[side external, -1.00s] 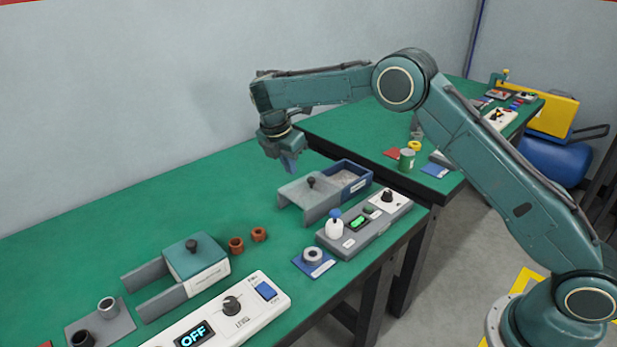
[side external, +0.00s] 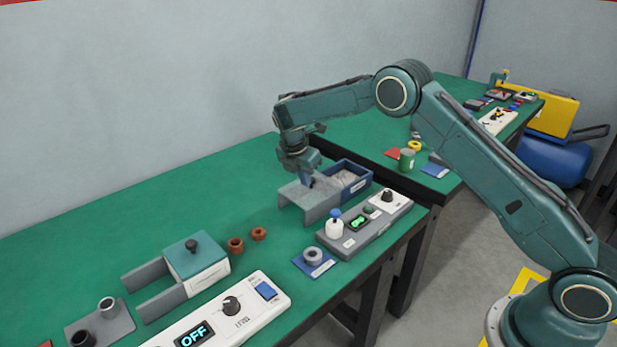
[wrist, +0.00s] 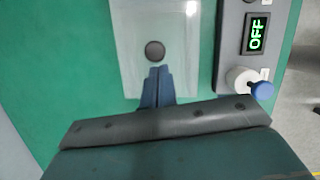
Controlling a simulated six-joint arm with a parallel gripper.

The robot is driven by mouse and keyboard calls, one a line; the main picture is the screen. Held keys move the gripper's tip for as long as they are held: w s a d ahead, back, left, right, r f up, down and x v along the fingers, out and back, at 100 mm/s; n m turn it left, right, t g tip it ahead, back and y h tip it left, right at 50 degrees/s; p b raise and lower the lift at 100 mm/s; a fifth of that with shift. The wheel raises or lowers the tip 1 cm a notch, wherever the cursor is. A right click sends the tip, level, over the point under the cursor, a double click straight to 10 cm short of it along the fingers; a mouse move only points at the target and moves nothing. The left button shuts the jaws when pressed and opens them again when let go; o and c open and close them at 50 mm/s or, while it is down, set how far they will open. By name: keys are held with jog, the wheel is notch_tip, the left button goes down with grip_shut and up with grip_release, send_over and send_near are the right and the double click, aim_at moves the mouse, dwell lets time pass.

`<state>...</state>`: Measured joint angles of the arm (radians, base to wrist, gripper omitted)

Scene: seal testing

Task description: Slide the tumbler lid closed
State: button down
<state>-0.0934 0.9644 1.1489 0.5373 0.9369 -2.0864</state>
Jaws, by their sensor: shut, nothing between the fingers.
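The tumbler is an open blue box (side external: 360,181) with grey contents in the side view. Its grey lid (side external: 316,212) is slid off to the left, leaving much of the box uncovered. The lid's round dark knob (wrist: 155,51) shows in the wrist view, on the pale lid plate (wrist: 130,25). My gripper (side external: 307,182) is low over the lid, its fingers shut and empty. In the wrist view its fingertips (wrist: 158,70) sit just below the knob, on the side away from the box. I cannot tell whether they touch it.
A grey control panel (side external: 357,239) with a lit display and a white, blue-topped part (side external: 334,228) stands close in front. A teal-lidded box (side external: 197,256), two brown rings and a white OFF panel (side external: 215,318) lie left.

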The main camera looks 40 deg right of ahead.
jog(key=d, duration=1.4)
jog(key=shift+d, duration=0.45)
jog(key=shift+a, duration=0.2)
